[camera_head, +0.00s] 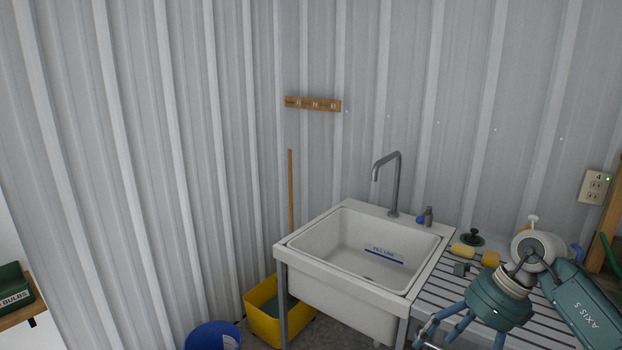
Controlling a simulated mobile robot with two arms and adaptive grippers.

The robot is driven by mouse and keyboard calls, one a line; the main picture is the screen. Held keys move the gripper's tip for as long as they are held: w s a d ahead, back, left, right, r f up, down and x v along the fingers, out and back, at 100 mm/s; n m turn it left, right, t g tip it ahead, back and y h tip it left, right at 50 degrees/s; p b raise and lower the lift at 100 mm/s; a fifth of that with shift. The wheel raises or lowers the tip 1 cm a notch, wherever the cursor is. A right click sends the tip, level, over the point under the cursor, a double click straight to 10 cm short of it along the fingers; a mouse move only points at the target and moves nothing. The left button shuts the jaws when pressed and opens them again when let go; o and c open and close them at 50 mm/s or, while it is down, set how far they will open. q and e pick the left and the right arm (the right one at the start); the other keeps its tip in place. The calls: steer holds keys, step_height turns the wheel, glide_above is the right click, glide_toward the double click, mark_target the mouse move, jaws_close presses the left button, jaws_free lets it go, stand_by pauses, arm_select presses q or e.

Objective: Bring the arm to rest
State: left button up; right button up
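My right arm comes in at the lower right, with a teal link marked AXIS 5. My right gripper (462,335) points down and to the left, over the front of the slatted drainboard beside the sink. Its blue finger links spread apart, but the lower frame edge cuts off the fingertips, so I cannot tell whether it is open or shut. I see no object held in the part that shows. My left arm and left gripper are out of view.
A white sink (345,285) with a grey tap (396,185) stands against the corrugated wall. Yellow sponges (463,250) and a dark green plunger-like item (473,238) lie on the drainboard (432,296). A yellow bin (262,318) and blue bucket (212,336) stand at lower left.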

steer(key=w+a+f+m+t+y, duration=0.3)
steer(key=a+f+m+y, duration=0.2)
steer(key=a+f+m, duration=0.15)
steer(key=w+a+f+m+t+y, duration=0.3)
steer(key=a+f+m+y, duration=0.2)
steer(key=a+m, duration=0.25)
steer(key=s+d+f+m+t+h, duration=0.2)
steer(key=d+f+m+t+h, duration=0.15)
steer(key=f+m, duration=0.6)
steer(key=s+d+f+m+t+h, duration=0.25)
steer(key=d+f+m+h, duration=0.35)
steer(key=f, duration=0.6)
steer(key=s+d+f+m+g+h, duration=0.2)
steer(key=s+f+m, duration=0.2)
steer(key=s+f, duration=0.5)
steer(key=s+d+f+m+g+h, duration=0.1)
steer(key=s+f+m+g+h, duration=0.1)
steer(key=s+f+m, duration=0.5)
steer(key=s+a+f+m+g, duration=0.1)
steer(key=s+f+g, duration=0.2)
steer(key=s, duration=1.3)
steer(key=s+a+f+m+g+h, duration=0.1)
steer(key=s+f+g, duration=0.3)
steer(key=s+f, duration=0.5)
steer(key=s+m, duration=0.1)
steer(key=s, duration=0.6)
steer(key=shift+s+f+g, duration=0.15)
steer(key=shift+f+g, duration=0.15)
